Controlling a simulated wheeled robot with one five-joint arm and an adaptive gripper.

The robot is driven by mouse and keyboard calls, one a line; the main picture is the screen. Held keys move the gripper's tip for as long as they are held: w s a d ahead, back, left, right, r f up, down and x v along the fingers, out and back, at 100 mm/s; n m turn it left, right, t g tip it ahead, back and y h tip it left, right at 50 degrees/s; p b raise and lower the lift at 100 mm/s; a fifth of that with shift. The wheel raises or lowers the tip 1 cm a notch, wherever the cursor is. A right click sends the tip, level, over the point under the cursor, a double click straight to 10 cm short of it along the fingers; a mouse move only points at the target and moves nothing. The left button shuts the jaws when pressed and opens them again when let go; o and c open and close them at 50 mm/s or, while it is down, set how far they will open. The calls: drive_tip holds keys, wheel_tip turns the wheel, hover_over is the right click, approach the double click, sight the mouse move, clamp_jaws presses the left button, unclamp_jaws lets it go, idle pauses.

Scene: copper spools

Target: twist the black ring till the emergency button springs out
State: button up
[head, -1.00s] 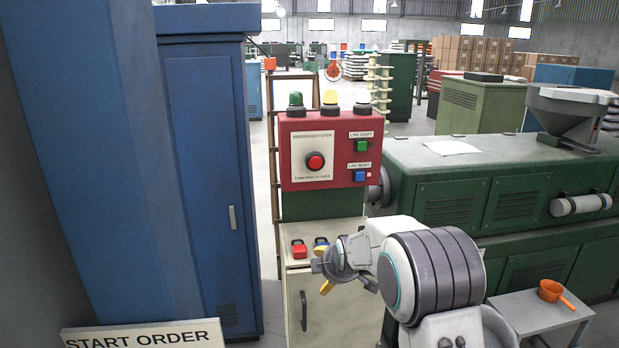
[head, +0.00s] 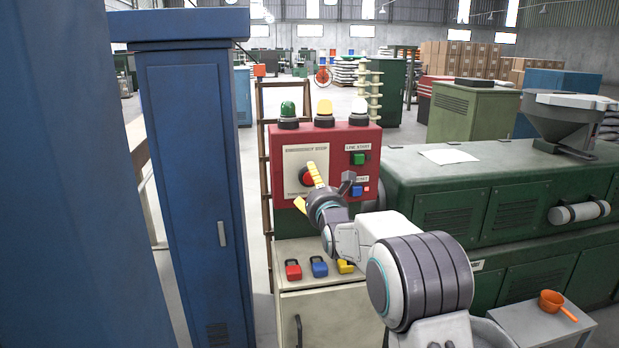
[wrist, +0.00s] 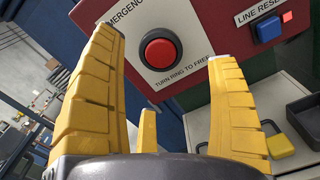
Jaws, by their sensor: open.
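The emergency button (wrist: 160,53) is a red mushroom head with a black ring (wrist: 144,41) around its base, on a white plate reading "TURN RING TO FREE". In the head view the button (head: 306,178) is partly hidden behind my gripper's yellow finger. My gripper (head: 308,188) is raised in front of the red panel. The fingers hold nothing, and I see no contact with the ring.
The red panel (head: 277,150) also carries a green line-start button (head: 358,158) and a blue line-reset button (head: 357,191). Red, blue and yellow padlocks (head: 319,267) lie on the ledge below. A blue cabinet (head: 190,170) stands left, a green machine (head: 440,210) right.

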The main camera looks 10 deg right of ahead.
sight(310, 178)
drive_tip(key=shift+w+n, duration=0.15)
drive_tip(key=shift+n, duration=0.65)
drive_tip(key=shift+w+p, duration=2)
drive_tip(key=shift+w, duration=1.45)
drive_tip(key=c, duration=1.2)
